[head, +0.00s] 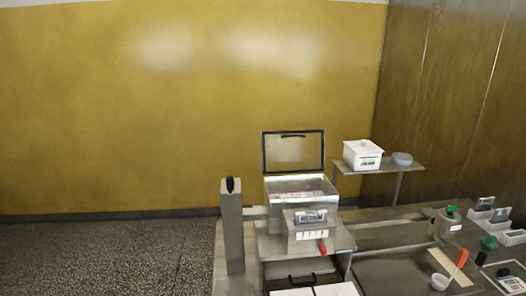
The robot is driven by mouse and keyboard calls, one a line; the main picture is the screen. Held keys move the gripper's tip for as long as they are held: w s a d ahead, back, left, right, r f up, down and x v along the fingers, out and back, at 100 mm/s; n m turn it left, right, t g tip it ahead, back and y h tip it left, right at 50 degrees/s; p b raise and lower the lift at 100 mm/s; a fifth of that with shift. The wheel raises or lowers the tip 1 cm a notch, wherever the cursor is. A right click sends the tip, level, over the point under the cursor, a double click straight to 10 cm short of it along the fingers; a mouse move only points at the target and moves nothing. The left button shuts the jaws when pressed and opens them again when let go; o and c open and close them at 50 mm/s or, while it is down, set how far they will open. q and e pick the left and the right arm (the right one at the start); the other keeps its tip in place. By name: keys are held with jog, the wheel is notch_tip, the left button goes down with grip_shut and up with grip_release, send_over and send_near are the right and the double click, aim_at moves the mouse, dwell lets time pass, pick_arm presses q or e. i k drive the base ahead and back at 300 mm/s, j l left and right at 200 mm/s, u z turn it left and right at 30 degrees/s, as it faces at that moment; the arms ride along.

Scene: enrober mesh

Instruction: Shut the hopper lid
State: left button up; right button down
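The hopper (301,190) is a metal box on the bench in the lower middle of the head view. Its lid (294,152) is a clear panel with a dark frame and a dark handle at its top edge. The lid stands up, open, at the back of the hopper. Something pale and reddish shows inside the hopper, too small to tell. Neither of my grippers is in view.
A grey post (232,228) with a black top stands left of the hopper. Tools and small devices crowd the right bench. Open floor (100,258) lies left.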

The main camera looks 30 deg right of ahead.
aim_at(263, 134)
jog(key=i+j+u, duration=0.15)
jog(key=j, duration=0.25)
jog(key=j+u, duration=0.2)
jog(key=j, duration=0.25)
jog(key=i+j+u, duration=0.15)
jog(key=j, duration=0.2)
jog(key=i+j+z, duration=0.5)
jog(key=i+j, duration=0.3)
jog(key=i+z, duration=0.75)
jog(key=i+j+z, duration=0.45)
jog(key=i+z, duration=0.2)
jog(key=z, duration=0.2)
jog(key=i+j+z, duration=0.25)
jog(key=z, duration=0.25)
jog(key=i+j+z, duration=0.3)
jog(key=z, duration=0.15)
jog(key=i+j+z, duration=0.15)
jog(key=j+z, duration=0.35)
jog(key=i+j+z, duration=0.1)
jog(key=j+z, duration=0.4)
